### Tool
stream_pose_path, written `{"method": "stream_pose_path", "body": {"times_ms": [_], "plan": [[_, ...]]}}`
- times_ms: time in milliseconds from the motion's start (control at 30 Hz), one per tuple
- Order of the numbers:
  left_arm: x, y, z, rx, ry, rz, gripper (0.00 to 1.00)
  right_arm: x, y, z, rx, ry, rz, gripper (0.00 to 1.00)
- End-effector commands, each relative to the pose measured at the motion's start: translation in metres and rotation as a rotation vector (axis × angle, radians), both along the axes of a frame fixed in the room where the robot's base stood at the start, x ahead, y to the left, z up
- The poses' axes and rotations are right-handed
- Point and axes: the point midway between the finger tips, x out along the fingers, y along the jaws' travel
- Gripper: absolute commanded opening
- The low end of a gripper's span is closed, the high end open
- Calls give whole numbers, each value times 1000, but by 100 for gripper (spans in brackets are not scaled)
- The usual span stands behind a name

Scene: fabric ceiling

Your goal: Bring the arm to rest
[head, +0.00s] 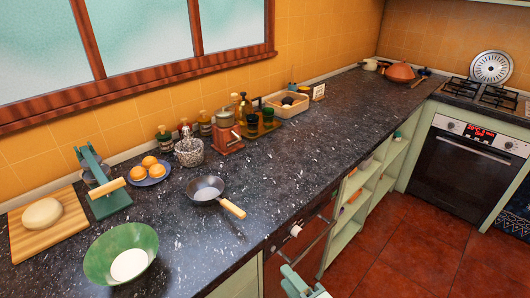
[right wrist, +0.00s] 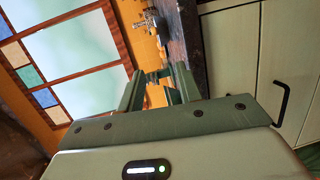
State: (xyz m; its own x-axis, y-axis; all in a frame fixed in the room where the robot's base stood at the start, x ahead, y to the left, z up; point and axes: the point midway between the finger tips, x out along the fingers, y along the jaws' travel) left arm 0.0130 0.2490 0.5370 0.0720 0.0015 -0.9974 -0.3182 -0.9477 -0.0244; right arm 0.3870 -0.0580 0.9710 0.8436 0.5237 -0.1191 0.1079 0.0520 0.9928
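My right gripper (head: 297,285) shows at the bottom edge of the head view, in front of the counter's cabinet fronts and off the worktop. In the right wrist view its two green fingers (right wrist: 156,76) stand apart with the orange wall visible between them, and nothing is held. My left gripper is not in the head view. The task names no object.
The dark worktop (head: 290,150) carries a green bowl (head: 104,240), a pan (head: 206,190), a board with dough (head: 42,213), a green press (head: 103,194) and a red grinder (head: 227,133). An oven (head: 462,165) stands far right. The red floor (head: 400,265) is clear.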

Motion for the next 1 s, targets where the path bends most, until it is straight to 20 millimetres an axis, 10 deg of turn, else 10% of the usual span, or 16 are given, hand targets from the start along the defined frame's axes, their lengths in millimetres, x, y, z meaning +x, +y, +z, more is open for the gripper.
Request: {"method": "stream_pose_path", "body": {"times_ms": [367,667,833,1000], "plan": [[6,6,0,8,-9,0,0,2,-18,-58,179,254,-84,35],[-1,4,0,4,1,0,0,-13,-68,-171,322,591,-303,35],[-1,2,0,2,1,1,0,-60,-120,-271,441,868,-566,35],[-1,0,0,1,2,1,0,-167,-177,-370,565,1158,-939,35]]}}
